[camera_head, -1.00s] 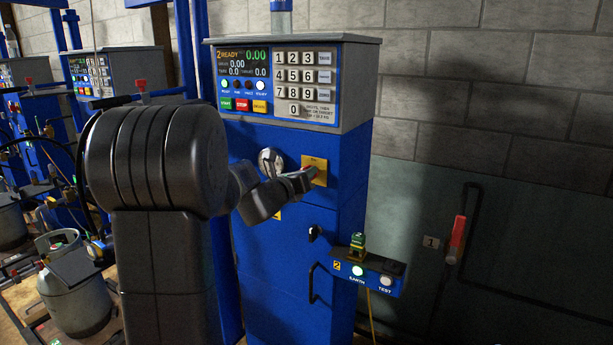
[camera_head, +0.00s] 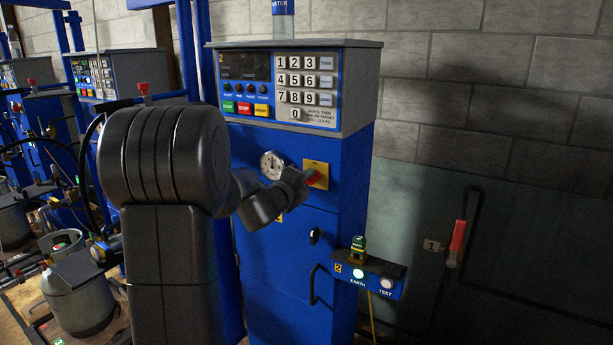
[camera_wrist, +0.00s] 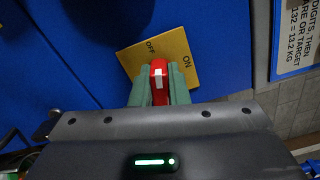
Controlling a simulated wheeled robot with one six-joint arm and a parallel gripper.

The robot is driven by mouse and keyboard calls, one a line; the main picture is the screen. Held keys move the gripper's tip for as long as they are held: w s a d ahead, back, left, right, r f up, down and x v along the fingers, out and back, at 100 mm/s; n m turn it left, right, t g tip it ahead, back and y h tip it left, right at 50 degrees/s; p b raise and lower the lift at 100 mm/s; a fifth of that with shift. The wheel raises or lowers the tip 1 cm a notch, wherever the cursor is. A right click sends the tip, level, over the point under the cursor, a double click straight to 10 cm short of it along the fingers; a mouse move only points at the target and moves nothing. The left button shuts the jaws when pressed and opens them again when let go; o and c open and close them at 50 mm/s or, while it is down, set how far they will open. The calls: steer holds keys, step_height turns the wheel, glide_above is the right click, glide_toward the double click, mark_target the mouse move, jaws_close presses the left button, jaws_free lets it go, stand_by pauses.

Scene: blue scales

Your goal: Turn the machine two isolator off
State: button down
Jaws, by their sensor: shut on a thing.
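The machine two isolator is a red handle (camera_head: 314,178) on a yellow plate (camera_head: 318,165) on the front of the blue cabinet. In the wrist view the handle (camera_wrist: 159,70) has a white mark and points up the picture, towards OFF rather than ON, which is at the right of the plate (camera_wrist: 182,78). My gripper (camera_head: 304,181) is shut on the handle, with its green fingers (camera_wrist: 159,84) on both sides of it. The machine two display (camera_head: 244,68) is dark, and the small lamps below it look unlit.
A shelf with a lit EARTH button (camera_head: 358,273) and a TEST button juts out below right. A red wall lever (camera_head: 457,237) is farther right. Other machines and gas cylinders (camera_head: 78,295) stand at the left.

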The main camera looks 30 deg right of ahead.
steer(key=shift+f+n+p, duration=0.1)
steer(key=shift+n+p, duration=0.35)
steer(key=shift+n, duration=1.15)
steer(key=c, duration=1.4)
jaws_free()
steer(key=shift+a, duration=0.1)
steer(key=b+v, duration=0.2)
steer(key=v, duration=1.1)
steer(key=shift+s+a, duration=0.2)
steer(key=shift+a, duration=0.05)
